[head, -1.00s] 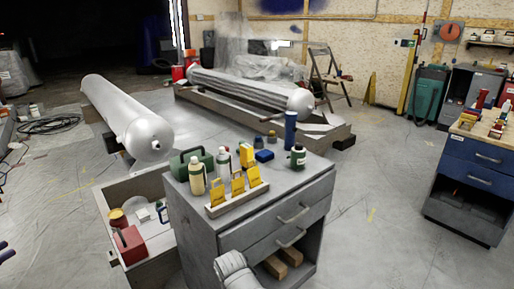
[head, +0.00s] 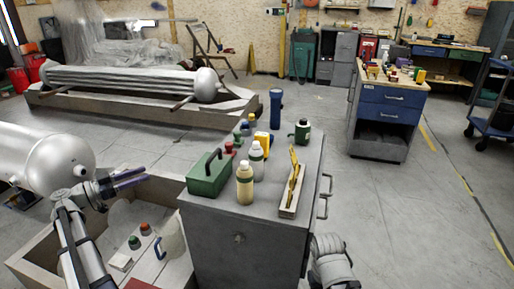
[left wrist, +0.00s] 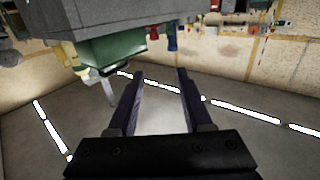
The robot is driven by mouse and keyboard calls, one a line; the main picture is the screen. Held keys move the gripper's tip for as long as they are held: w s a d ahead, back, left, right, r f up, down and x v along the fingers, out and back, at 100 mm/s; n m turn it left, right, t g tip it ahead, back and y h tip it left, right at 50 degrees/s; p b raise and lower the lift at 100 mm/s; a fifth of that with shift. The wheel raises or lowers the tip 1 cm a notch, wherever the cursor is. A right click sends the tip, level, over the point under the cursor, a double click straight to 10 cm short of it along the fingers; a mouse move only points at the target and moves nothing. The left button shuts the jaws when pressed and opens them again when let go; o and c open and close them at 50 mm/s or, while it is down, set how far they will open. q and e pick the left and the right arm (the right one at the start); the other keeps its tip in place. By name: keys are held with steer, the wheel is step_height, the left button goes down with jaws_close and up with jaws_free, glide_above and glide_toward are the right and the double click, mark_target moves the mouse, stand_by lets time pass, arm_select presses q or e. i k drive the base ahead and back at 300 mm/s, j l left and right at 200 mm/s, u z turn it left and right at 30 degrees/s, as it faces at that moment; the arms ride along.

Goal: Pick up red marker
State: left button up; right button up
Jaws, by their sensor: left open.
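I cannot pick out a red marker for certain. A small red item (head: 228,149) stands on the grey cabinet (head: 240,215) behind the green case (head: 209,175), too small to identify. My left gripper (head: 146,176) is left of the cabinet, above the open wooden box, with its dark purple fingers apart and pointing right. In the left wrist view, its open fingers (left wrist: 160,75) have nothing between them. The green case (left wrist: 115,53) shows upside down beyond them, with a red item (left wrist: 153,32) beside it. My right gripper is out of view.
The wooden box (head: 28,262) holds several items. A large grey tank (head: 45,160) is at left. A blue cabinet (head: 385,125) stands at right, with clear floor between.

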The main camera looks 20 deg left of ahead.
mark_target(229, 146)
steer(key=k+j+z, duration=0.15)
steer(key=j+z, duration=0.2)
steer(key=k+j+z, duration=0.2)
steer(key=j+z, duration=0.15)
steer(key=k+j+z, duration=0.3)
steer(key=i+j, duration=0.1)
steer(key=i, duration=0.45)
